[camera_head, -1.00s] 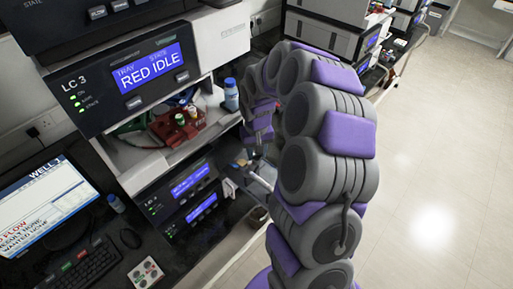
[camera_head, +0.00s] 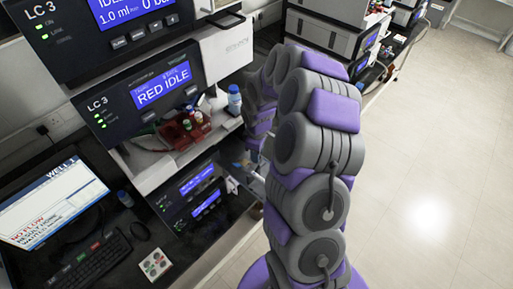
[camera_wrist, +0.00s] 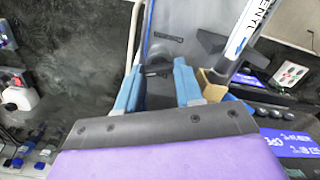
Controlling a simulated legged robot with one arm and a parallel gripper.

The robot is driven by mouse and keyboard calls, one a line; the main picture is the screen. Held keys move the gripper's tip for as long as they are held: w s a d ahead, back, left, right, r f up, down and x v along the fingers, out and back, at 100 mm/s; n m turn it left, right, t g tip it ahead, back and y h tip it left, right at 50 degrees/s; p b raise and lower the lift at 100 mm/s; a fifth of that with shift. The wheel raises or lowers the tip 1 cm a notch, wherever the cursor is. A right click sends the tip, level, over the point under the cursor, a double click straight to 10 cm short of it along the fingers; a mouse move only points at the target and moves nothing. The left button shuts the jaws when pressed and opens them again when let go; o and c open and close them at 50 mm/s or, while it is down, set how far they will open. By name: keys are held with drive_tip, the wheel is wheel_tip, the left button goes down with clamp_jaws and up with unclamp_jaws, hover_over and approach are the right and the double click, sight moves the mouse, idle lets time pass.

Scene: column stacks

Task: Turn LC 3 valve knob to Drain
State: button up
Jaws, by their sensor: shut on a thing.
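The LC 3 stack fills the left of the head view, with a module (camera_head: 130,105) whose screen reads RED IDLE. In the wrist view, a dark valve knob (camera_wrist: 158,70) sits on a grey upright panel (camera_wrist: 178,22). My gripper (camera_wrist: 158,80) has its two blue fingers on either side of the knob, shut on it. The knob's pointer and the Drain label cannot be read. In the head view my own arm hides the gripper and the knob.
A red tray with small bottles (camera_head: 185,128) and a blue-capped bottle (camera_head: 234,100) stand on the stack's shelf. A monitor (camera_head: 50,200) and keyboard (camera_head: 85,270) are on the bench at left. The floor (camera_head: 420,170) at right is clear.

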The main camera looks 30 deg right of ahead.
drive_tip(key=shift+n+p, duration=1.2)
drive_tip(key=shift+n, duration=1)
drive_tip(key=o, duration=0.7)
drive_tip(key=shift+d+r, duration=0.1)
drive_tip(key=shift+c, duration=0.2)
drive_tip(key=o, duration=0.4)
drive_tip(key=shift+d, duration=0.15)
drive_tip(key=shift+r, duration=0.25)
wheel_tip(320, 180, up, 17)
drive_tip(key=shift+f, duration=0.2)
